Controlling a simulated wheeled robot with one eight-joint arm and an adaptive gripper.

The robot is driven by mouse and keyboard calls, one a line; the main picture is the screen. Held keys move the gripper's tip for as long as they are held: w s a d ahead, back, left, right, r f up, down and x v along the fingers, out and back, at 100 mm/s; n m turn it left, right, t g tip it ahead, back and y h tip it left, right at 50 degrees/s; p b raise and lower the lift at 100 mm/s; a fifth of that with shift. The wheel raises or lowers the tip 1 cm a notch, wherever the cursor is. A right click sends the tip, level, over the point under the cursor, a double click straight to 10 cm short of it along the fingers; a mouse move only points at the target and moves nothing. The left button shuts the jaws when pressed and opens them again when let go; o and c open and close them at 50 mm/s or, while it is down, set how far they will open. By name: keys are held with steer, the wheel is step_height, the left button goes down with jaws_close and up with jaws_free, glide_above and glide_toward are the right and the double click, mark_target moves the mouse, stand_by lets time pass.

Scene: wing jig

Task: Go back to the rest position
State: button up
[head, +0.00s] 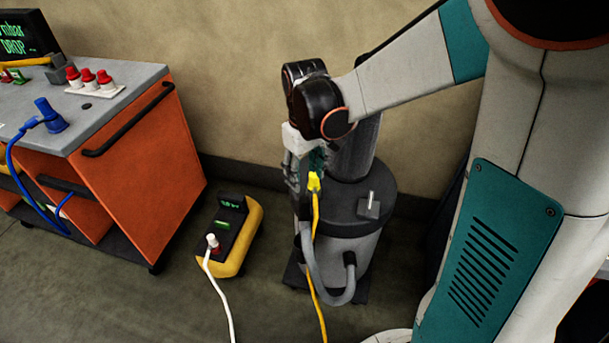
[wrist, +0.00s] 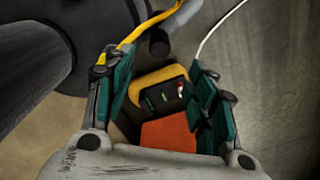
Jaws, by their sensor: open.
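My gripper (head: 305,163) hangs below my dark wrist, in front of a dark grey canister machine (head: 362,240). In the wrist view its two green-padded fingers (wrist: 160,72) stand apart with nothing between the pads. A yellow plug (head: 314,183) with a yellow cable (head: 317,260) shows right at the gripper in the head view. In the wrist view the yellow cable (wrist: 142,27) passes by the left fingertip. I cannot tell whether they touch. The plug's far end is hidden.
An orange cart (head: 150,180) with a grey top stands at left, with red knobs (head: 88,78) and a blue plug (head: 48,115). A yellow-and-black box (head: 238,235) with a white cable (head: 220,285) lies on the floor. Open floor shows in front.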

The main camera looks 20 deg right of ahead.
stand_by(0.4)
steer(key=s+r+m+t, duration=0.3)
steer(key=s+r+t, duration=0.4)
steer(key=s+r, duration=0.4)
steer(key=s, duration=0.3)
steer(key=shift+s+m, duration=0.3)
steer(key=shift+s, duration=0.1)
stand_by(0.4)
